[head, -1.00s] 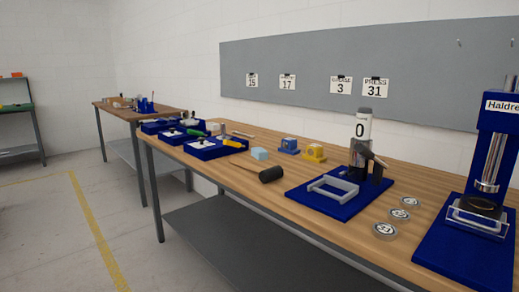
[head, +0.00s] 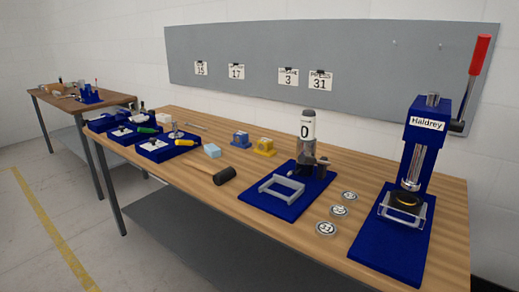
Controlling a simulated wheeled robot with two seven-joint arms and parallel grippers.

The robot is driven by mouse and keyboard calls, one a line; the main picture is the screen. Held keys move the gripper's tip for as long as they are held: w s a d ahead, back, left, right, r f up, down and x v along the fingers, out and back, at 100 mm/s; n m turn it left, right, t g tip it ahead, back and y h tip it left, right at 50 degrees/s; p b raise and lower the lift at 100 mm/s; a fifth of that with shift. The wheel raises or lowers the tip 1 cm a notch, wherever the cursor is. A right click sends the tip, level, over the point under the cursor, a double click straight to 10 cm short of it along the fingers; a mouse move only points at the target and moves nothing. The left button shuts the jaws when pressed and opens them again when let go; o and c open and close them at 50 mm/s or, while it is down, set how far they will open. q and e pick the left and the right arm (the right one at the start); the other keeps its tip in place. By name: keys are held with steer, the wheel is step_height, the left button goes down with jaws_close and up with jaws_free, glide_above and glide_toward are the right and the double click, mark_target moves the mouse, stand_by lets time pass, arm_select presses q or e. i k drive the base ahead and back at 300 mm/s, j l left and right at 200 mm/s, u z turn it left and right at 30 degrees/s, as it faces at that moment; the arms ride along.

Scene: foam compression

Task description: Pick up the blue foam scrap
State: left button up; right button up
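A small light-blue foam block (head: 212,151) lies on the wooden workbench (head: 180,176), left of the middle of the head view. It looks like the blue foam scrap. It sits between the blue trays and the black-headed mallet, with nothing on top of it. Neither of my grippers is in the head view.
A black mallet (head: 225,176) lies just in front of the foam. Blue trays (head: 167,147) stand to its left; blue (head: 241,139) and yellow (head: 264,147) blocks stand behind right. A grey fixture (head: 307,135), several round discs (head: 338,211) and a blue press (head: 412,165) fill the right.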

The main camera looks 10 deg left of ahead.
mark_target(213, 151)
steer(key=i+j+z, duration=0.15)
steer(key=j+z, duration=0.2)
steer(key=i+j+z, duration=0.1)
steer(key=j+z, duration=0.65)
steer(key=i+j, duration=0.05)
